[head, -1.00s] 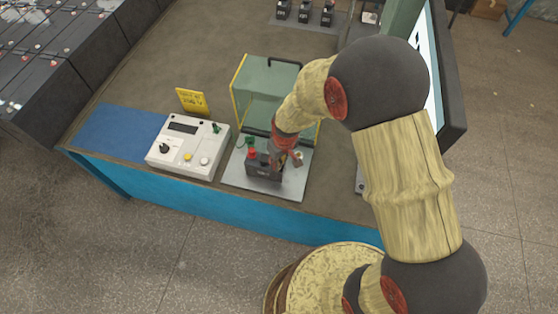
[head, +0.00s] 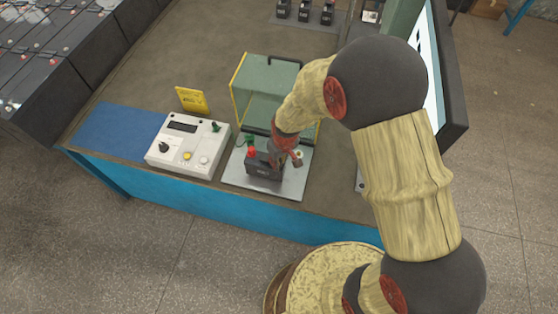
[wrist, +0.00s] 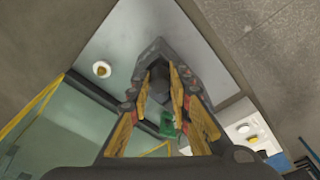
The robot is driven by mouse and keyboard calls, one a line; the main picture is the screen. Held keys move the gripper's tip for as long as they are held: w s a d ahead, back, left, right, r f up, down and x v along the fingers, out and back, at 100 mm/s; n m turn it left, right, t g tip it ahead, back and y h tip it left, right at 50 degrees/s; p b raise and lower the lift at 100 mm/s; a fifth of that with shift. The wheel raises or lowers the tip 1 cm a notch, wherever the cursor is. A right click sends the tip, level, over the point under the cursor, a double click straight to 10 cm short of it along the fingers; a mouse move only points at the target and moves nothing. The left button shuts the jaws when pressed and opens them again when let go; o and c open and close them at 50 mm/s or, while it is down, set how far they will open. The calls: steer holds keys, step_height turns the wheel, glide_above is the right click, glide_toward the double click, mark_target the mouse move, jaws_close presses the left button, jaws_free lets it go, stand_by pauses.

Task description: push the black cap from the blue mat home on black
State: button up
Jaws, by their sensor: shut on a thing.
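A black battery (head: 262,171) stands on the light grey plate (head: 287,190) near the bench's front edge. A red cap (head: 251,152) sits on its left post. My gripper (head: 274,161) is at the battery's right end, over the top, fingers pointing down. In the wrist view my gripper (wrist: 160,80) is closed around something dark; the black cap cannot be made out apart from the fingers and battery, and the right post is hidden. The blue mat (head: 118,132) at the left looks bare.
A white meter box (head: 187,147) with knobs stands left of the plate. A green open-fronted guard with yellow edges (head: 268,82) stands just behind. A yellow sign (head: 192,101) is behind the meter. Small black batteries (head: 305,13) stand far back.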

steer(key=shift+f, duration=0.3)
stand_by(0.5)
steer(key=o, duration=0.8)
steer(key=shift+o, duration=0.3)
steer(key=o, duration=0.4)
steer(key=shift+o, duration=0.3)
steer(key=shift+r, duration=0.1)
steer(key=shift+r+p, duration=2.15)
steer(key=shift+r, duration=1.3)
